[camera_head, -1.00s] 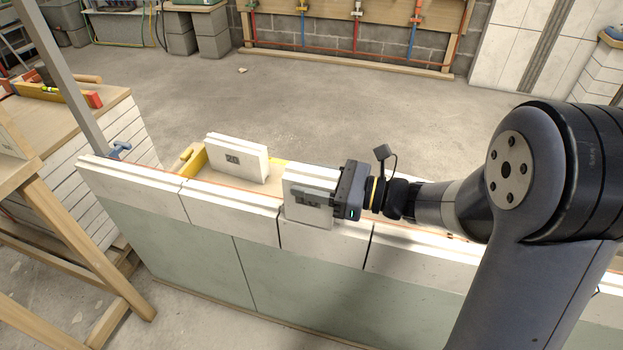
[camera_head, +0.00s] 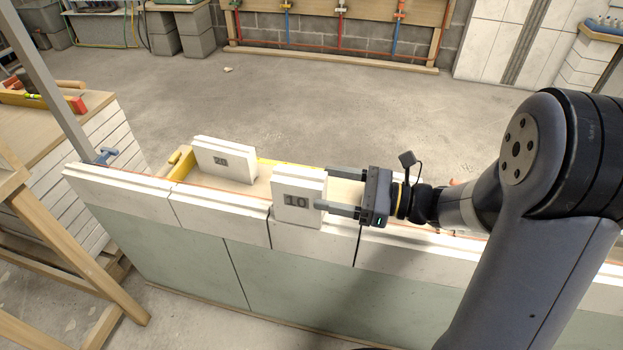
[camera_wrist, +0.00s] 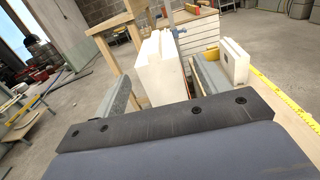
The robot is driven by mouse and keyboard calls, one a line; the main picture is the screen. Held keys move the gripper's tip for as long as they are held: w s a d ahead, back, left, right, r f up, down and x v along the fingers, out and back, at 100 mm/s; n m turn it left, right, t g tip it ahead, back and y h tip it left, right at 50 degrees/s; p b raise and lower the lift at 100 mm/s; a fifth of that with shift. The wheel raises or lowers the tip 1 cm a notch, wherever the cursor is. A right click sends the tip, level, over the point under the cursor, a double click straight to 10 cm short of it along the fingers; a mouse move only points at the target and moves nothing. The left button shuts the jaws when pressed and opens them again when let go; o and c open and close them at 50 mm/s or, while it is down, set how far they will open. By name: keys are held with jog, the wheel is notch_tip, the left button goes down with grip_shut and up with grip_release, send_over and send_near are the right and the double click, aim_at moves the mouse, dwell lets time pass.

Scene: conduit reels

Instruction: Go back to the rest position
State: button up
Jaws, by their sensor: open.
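The block stands upright on the row of white blocks that tops the low wall (camera_head: 190,208). The near fingertip still comes close to the block's right edge; I cannot tell whether it touches. In the wrist view the block (camera_wrist: 161,68) stands between the two fingers, beyond the palm. My arm comes in from the right.
A wooden trestle (camera_head: 75,240) and a workbench (camera_head: 60,120) are at the left.

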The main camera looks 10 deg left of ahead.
aim_at(299, 177)
jog(key=shift+s+d+p, duration=0.15)
jog(key=shift+d+p, duration=0.15)
jog(key=shift+d, duration=1.7)
jog(key=shift+a, duration=0.1)
jog(key=a+b, duration=0.1)
jog(key=a, duration=0.6)
jog(key=a+b, duration=0.1)
jog(key=a, duration=0.2)
jog(key=shift+w+a+b, duration=0.3)
jog(key=shift+w+a, duration=0.1)
jog(key=shift+r, duration=0.3)
jog(key=shift+d, duration=0.1)
